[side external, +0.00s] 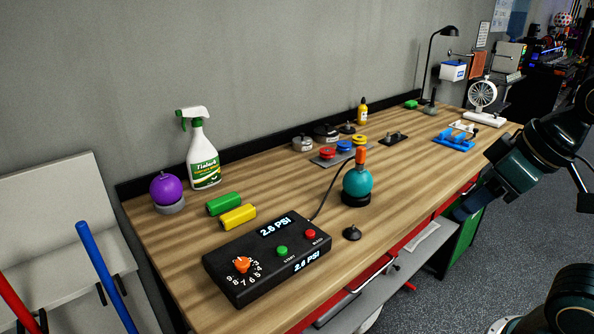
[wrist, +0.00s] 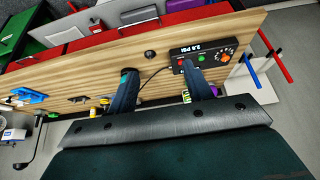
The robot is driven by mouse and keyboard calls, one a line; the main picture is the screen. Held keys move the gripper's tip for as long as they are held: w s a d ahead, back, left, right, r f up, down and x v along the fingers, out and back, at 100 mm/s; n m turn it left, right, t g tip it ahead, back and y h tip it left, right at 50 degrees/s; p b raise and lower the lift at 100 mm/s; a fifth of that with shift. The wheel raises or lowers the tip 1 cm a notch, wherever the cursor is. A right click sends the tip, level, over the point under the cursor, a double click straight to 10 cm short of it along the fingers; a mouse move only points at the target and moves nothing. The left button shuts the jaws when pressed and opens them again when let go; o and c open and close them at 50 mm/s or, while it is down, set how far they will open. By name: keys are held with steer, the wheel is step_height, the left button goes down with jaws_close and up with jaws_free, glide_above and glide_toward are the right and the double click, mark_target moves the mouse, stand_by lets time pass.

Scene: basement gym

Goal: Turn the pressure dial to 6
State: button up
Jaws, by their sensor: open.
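A black pressure box (side external: 225,262) lies on the bench's near end. Its orange dial (side external: 242,265) sits inside a ring of white numbers; I cannot tell which number it points to. Two displays read 2.6 PSI. A green START button (side external: 282,251) and a red BLEED button (side external: 310,234) are beside it. In the wrist view the dial (wrist: 226,58) is at upper right, beyond my right finger. My gripper (wrist: 157,67) is open and empty, its fingers apart. In the side view it is at the right, clear of the box, beyond the bench's front edge.
A teal ball (side external: 357,183) with an orange top stands on a black base, with a hose to the box. A small black knob (side external: 352,233) lies nearby.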

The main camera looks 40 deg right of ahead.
steer(key=w+a+r+n+g+y, duration=0.1)
steer(key=w+a+r+n, duration=0.2)
steer(key=w, duration=0.2)
steer(key=w+a+r+n+y, duration=0.1)
steer(key=w+a+r+n, duration=0.15)
steer(key=w, duration=0.25)
steer(key=n+g+y, duration=0.2)
steer(key=n+g, duration=0.4)
steer(key=n, duration=1.1)
glide_above(243, 261)
steer(key=w+d, duration=0.2)
steer(key=d, duration=0.4)
step_height(243, 261, down, 12)
steer(key=shift+w+a+f, duration=0.1)
steer(key=shift+w+a, duration=0.1)
steer(key=shift+a, duration=0.05)
steer(key=shift+a+f, duration=0.15)
steer(key=shift+s+x, duration=0.1)
steer(key=shift+x, duration=3.25)
steer(key=shift+s+x, duration=0.15)
steer(key=shift+x, duration=3.25)
